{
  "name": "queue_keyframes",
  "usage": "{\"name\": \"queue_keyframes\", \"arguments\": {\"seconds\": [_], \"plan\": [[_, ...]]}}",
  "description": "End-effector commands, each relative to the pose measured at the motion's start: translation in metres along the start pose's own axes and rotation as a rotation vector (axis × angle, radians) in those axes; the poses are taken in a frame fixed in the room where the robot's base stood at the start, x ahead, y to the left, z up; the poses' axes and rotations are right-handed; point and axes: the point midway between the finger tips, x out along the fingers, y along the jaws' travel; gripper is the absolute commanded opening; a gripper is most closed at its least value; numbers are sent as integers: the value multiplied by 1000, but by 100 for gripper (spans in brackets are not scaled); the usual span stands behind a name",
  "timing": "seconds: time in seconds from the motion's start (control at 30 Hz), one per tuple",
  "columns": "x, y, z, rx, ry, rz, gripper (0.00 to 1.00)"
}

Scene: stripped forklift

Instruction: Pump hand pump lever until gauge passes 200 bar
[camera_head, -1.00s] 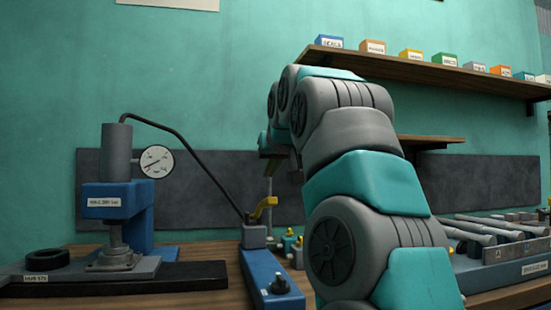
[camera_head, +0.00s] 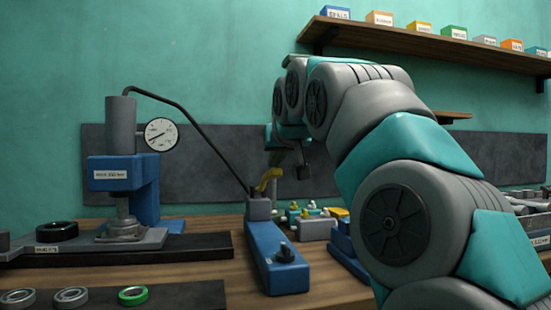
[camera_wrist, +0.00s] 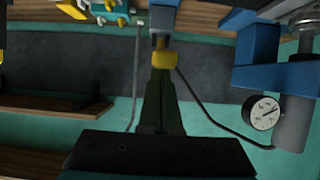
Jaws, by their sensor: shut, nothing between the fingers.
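The hand pump is a long blue body (camera_head: 275,255) with a grey block at its far end. Its yellow lever (camera_head: 270,178) rises from that block, and its yellow end (camera_wrist: 163,57) shows in the wrist view. My gripper (camera_wrist: 162,76) is shut and empty, its dark fingers pointing at the lever end; I cannot tell whether they touch. In the head view my gripper (camera_head: 304,172) hangs right of the lever and above the bench. The round white gauge (camera_head: 161,134) also shows in the wrist view (camera_wrist: 265,113). Its needle points to the lower left; the numbers are unreadable.
A blue press (camera_head: 125,175) stands on the left, with a black hose running from its cylinder to the pump. Rings (camera_head: 72,297) lie at front left. Small yellow-topped fittings (camera_head: 312,212) sit right of the pump. A shelf (camera_head: 430,45) with boxes hangs above.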

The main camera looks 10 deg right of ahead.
Motion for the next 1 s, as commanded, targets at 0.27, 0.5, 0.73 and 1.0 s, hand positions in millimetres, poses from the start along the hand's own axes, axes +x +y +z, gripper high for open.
{"name": "queue_keyframes", "arguments": {"seconds": [0.27,0.5,0.73,1.0], "plan": [[1,0,4,0,8,0,0],[6,1,31,-2,86,1,0],[12,0,56,-2,178,2,0],[21,1,88,0,301,1,0]]}}
